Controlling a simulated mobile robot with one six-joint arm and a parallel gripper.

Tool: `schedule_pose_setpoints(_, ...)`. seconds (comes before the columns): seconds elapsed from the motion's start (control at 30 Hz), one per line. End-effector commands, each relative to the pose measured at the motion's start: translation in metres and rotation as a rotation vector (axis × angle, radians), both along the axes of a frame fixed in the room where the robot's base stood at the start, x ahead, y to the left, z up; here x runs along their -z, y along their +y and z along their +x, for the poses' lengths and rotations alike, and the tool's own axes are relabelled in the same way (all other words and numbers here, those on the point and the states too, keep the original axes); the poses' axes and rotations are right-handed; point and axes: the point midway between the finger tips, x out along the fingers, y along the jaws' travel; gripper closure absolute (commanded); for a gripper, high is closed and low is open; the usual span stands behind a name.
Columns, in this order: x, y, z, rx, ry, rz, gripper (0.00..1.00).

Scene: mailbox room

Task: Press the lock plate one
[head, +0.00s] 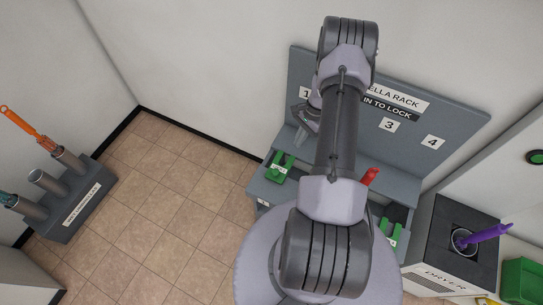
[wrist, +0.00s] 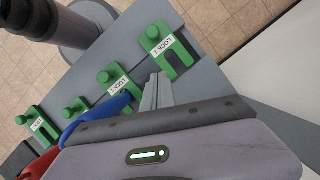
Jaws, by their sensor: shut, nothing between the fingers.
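The lock plate one is a green slotted plate with a round knob and a white label. It lies at the left end of the rack's ledge in the head view (head: 278,168), and at the upper right in the wrist view (wrist: 165,48). My gripper (wrist: 157,92) is shut and empty, its fingertips close to this plate's lower edge; contact cannot be told. In the head view my gripper (head: 303,130) shows partly behind my arm, above and right of the plate. The second lock plate (wrist: 115,82) lies beside it.
The grey rack board (head: 455,110) carries numbers. A red umbrella (head: 370,177) and a blue umbrella (wrist: 95,115) stand at the rack. A dark dryer (head: 450,235) holds a purple umbrella (head: 487,236) at the right. A tube stand (head: 70,205) is at the left. Tiled floor between is clear.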

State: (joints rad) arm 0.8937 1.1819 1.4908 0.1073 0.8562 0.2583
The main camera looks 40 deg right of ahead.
Motion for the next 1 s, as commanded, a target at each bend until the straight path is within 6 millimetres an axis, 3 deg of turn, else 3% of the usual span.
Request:
schedule_pose_setpoints(0.27, 0.006, 0.003, 0.0, -0.003, 0.0, 0.0, 1.0)
schedule_pose_setpoints(0.73, 0.099, 0.033, 0.003, -0.004, 0.001, 0.0, 1.0)
schedule_pose_setpoints(1.0, 0.1, 0.068, 0.005, -0.005, 0.002, -0.001, 1.0)
